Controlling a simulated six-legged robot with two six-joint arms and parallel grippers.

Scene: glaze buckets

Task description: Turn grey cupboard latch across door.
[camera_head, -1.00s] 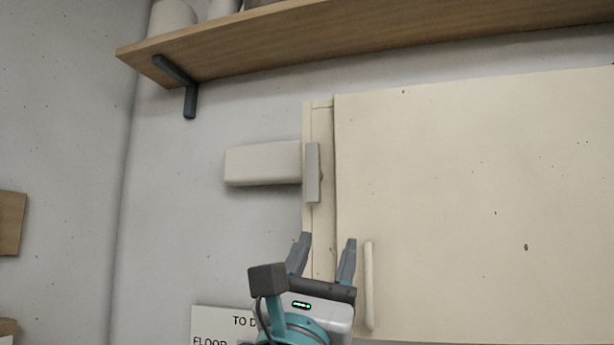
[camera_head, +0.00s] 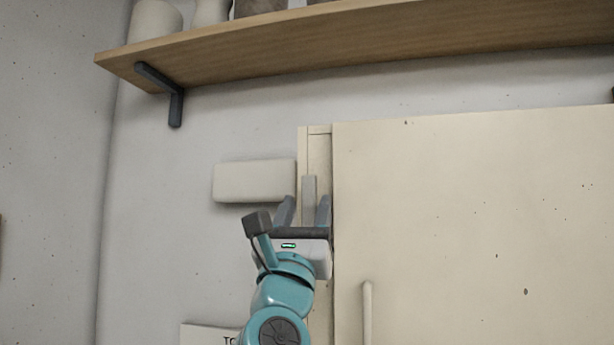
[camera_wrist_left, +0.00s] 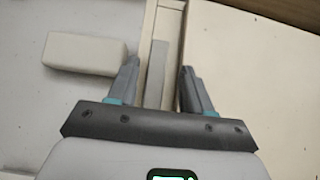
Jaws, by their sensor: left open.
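The grey latch (camera_head: 309,190) is a narrow bar standing upright on the cream frame strip at the left edge of the cupboard door (camera_head: 470,220). In the left wrist view the latch (camera_wrist_left: 156,72) runs up between the two fingers, apart from both as far as I can see. My left gripper (camera_head: 309,208) is open, with one finger on each side of the latch; it also shows in the left wrist view (camera_wrist_left: 158,78). The latch's lower end is hidden behind the gripper in the head view. My right gripper is out of view.
A pale block (camera_head: 254,181) sits on the wall left of the latch. A vertical door handle (camera_head: 367,312) is at the lower right. A wooden shelf (camera_head: 350,40) with pots and a dark bracket (camera_head: 174,98) is above. A paper sign (camera_head: 205,335) hangs below.

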